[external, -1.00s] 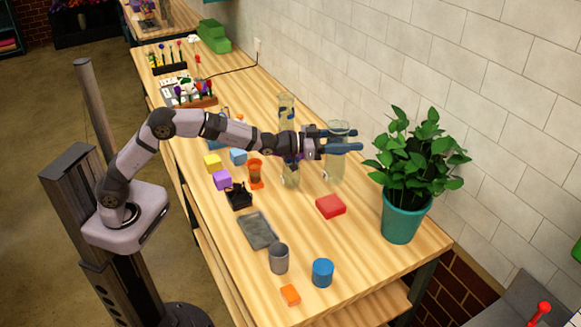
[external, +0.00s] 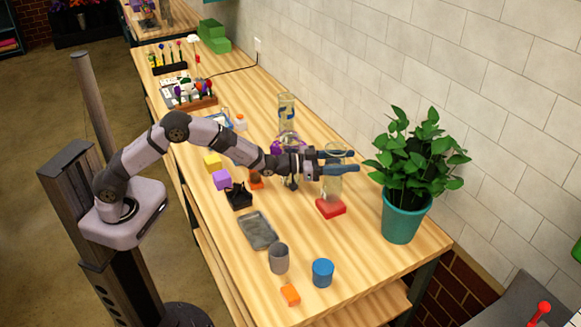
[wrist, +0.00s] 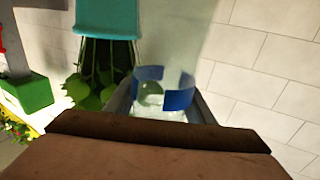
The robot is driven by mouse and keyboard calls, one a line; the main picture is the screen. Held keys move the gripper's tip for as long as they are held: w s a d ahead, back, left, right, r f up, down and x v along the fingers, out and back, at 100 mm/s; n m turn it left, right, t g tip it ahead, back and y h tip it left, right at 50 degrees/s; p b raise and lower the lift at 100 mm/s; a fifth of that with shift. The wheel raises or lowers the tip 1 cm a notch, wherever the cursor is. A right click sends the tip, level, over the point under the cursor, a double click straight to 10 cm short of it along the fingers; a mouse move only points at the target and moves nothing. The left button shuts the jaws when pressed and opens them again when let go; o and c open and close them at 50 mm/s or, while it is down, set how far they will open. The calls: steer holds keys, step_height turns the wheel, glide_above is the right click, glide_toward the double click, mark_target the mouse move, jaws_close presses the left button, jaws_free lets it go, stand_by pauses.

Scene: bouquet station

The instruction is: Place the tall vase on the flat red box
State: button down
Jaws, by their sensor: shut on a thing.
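The tall vase (external: 332,188) is clear glass and upright. My gripper (external: 345,162) is shut on its upper part from the side. The flat red box (external: 331,209) is on the table, directly under the vase in the external view. The vase's lower end overlaps the top of the box; I cannot tell whether it touches. In the wrist view the glass (wrist: 158,113) shows between my fingers with blue bands around it. The red box is not seen there.
A potted plant (external: 403,217) stands close to the right of the vase. Another glass vase (external: 287,103) with a blue band stands behind my gripper. A grey tray (external: 258,230), grey cup (external: 278,258) and blue cylinder (external: 322,272) are nearer the front. The table right of them is clear.

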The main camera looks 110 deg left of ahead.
steer(key=shift+f, duration=0.8)
steer(key=shift+f, duration=0.15)
steer(key=c, duration=1.3)
jaws_free()
steer(key=shift+f, duration=0.2)
steer(key=o, duration=0.5)
steer(key=shift+r, duration=0.2)
steer(key=shift+b+v, duration=1.85)
steer(key=shift+v, duration=4.2)
steer(key=shift+f, duration=0.1)
